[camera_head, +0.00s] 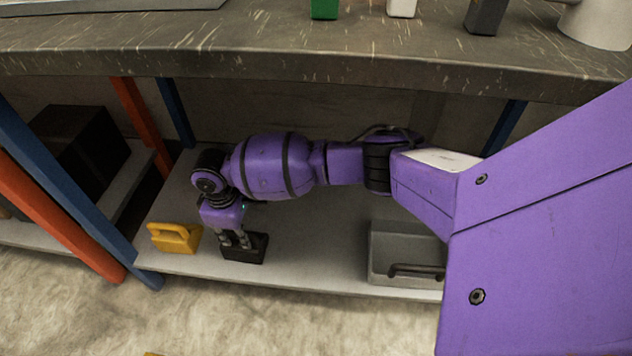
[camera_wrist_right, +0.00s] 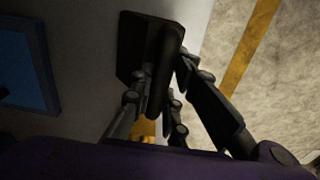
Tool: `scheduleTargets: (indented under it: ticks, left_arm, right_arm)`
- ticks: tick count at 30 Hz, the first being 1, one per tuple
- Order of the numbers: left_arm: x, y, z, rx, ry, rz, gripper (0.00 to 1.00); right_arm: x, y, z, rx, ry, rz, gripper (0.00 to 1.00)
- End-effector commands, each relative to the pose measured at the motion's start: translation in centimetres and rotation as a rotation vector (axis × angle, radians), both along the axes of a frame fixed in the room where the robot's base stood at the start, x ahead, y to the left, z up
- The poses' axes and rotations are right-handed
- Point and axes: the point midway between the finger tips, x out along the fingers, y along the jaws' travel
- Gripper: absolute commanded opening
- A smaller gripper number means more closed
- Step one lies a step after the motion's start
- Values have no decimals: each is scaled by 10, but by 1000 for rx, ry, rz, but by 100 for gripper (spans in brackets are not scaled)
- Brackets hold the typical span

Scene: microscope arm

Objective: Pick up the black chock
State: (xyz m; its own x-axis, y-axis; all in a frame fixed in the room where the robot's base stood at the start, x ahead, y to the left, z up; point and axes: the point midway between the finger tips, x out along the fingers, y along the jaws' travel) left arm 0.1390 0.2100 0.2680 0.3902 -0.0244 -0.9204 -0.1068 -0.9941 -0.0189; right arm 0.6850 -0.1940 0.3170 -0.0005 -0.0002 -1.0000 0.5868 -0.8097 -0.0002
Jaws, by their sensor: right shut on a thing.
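The black chock (camera_head: 244,250) is on the grey lower shelf under the workbench, near the shelf's front edge in the head view. It also shows in the right wrist view (camera_wrist_right: 136,46), where a raised bar runs along it. My right gripper (camera_head: 238,243) points down from above and is shut on the black chock. In the right wrist view the gripper's fingers (camera_wrist_right: 165,90) lie on both sides of the bar. Whether the chock is clear of the shelf I cannot tell. My left gripper is not in view.
A yellow chock (camera_head: 174,238) stands just left of the black one. A grey box with a dark handle (camera_head: 400,255) is on the shelf to the right. The worktop (camera_head: 280,62) overhangs my arm. Blue and orange legs (camera_head: 75,215) stand at the left.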

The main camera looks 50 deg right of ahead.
Motion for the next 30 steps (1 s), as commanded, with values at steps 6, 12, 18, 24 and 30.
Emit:
scheduleTargets:
  ticks: [6,12,18,24,30]
  left_arm:
    - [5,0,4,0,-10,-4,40]
    - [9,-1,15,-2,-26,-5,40]
    - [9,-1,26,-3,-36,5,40]
    - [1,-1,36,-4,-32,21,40]
    - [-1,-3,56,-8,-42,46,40]
  right_arm:
    - [4,1,10,2,-8,1,0]
    - [4,2,27,3,-9,1,0]
    - [-1,6,42,3,-6,3,0]
    - [-20,30,41,4,-4,5,0]
    - [-51,70,43,7,-5,5,0]
